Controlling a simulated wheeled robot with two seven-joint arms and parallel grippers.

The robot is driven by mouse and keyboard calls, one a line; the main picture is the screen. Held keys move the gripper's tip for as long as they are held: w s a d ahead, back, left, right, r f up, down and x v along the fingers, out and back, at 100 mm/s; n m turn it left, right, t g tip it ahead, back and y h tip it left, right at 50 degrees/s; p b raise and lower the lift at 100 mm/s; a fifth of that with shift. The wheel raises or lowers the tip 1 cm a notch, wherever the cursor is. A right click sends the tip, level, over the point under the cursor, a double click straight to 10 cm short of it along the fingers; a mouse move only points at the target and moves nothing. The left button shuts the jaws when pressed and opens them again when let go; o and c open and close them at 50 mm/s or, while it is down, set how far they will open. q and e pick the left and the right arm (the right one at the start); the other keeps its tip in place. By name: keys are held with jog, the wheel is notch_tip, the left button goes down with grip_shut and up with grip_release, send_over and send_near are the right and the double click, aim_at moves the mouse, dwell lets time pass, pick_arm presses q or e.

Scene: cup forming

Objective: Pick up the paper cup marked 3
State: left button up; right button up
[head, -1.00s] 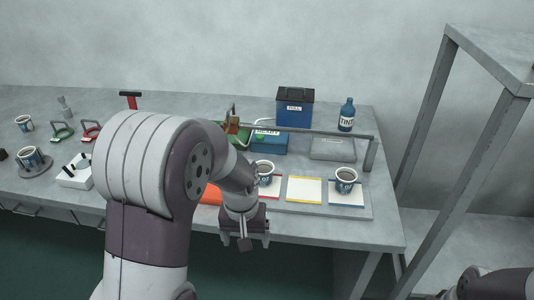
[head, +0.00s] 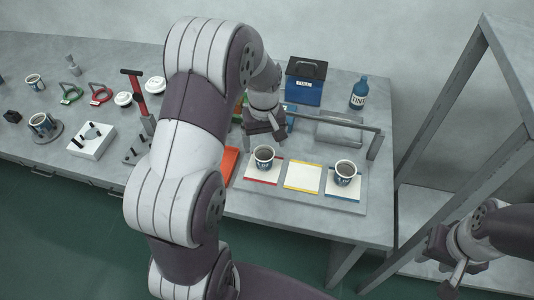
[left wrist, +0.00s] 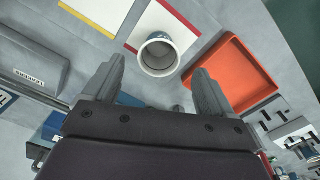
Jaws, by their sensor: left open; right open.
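Several paper cups with blue markings show in the head view, but I cannot read a 3 on any of them. One cup (head: 264,158) stands upright on a red-edged card; it also shows in the left wrist view (left wrist: 159,55). Another cup (head: 345,174) stands on a blue-edged card. My right gripper (head: 447,268) is open, off the table's right side.
A yellow-edged card (head: 303,177) lies empty between the two cups. An orange tray (left wrist: 232,75) lies beside the red-edged card. A blue box (head: 305,82), a tint bottle (head: 359,93) and a grey rail (head: 345,123) stand behind. A shelf frame (head: 455,110) rises at the right.

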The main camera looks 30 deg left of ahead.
aim_at(264, 158)
pick_arm(q)
jog(key=f, duration=0.8)
jog(key=shift+w+a+f, duration=0.15)
jog(key=shift+w+f, duration=0.05)
jog(key=shift+f, duration=0.1)
jog(key=c, duration=1)
